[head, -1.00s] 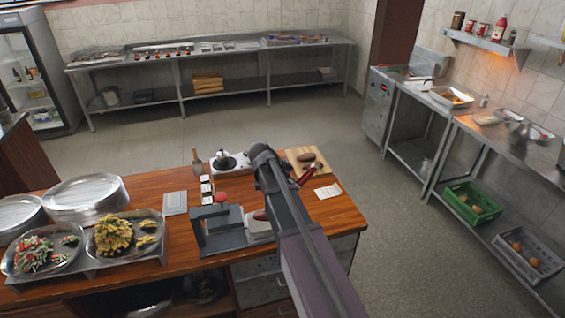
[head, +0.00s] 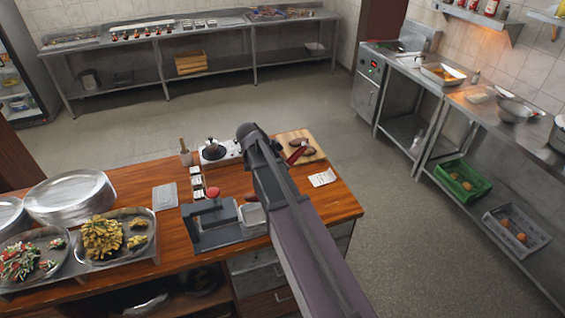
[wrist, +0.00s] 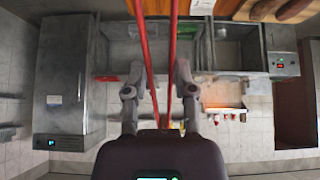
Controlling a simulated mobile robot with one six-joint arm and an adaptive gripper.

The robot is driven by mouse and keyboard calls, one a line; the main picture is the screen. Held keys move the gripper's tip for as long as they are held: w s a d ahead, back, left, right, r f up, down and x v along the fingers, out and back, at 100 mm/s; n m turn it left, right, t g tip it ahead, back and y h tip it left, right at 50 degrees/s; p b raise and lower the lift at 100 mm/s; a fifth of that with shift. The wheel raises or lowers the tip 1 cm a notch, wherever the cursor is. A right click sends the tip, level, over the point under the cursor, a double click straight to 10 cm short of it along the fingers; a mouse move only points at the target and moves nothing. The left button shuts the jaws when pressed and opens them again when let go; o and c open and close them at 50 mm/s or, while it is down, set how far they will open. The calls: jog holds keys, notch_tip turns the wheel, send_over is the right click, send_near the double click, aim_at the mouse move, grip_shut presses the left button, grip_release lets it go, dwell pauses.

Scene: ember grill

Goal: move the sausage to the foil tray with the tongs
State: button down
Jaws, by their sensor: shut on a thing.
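My gripper (wrist: 158,85) is shut on the red tongs (wrist: 148,50), whose two long arms run up out of the wrist view. Brown sausage-like pieces (head: 299,143) lie on this board. They also show at the top right of the wrist view (wrist: 266,9). The tong tips are not clearly visible. A small silvery tray (head: 252,215) stands by the grey press, partly behind my arm; I cannot tell if it is the foil tray.
Another tray (head: 442,73) sits on the right steel bench. The floor between is clear.

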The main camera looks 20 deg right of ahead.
jog(key=shift+f, duration=0.15)
notch_tip(320, 180, down, 9)
jog(key=b, duration=0.9)
dwell(0.4)
jog(key=c, duration=0.7)
grip_release()
jog(key=shift+c, duration=0.2)
jog(key=shift+r, duration=0.2)
notch_tip(320, 180, up, 10)
jog(key=p, duration=1)
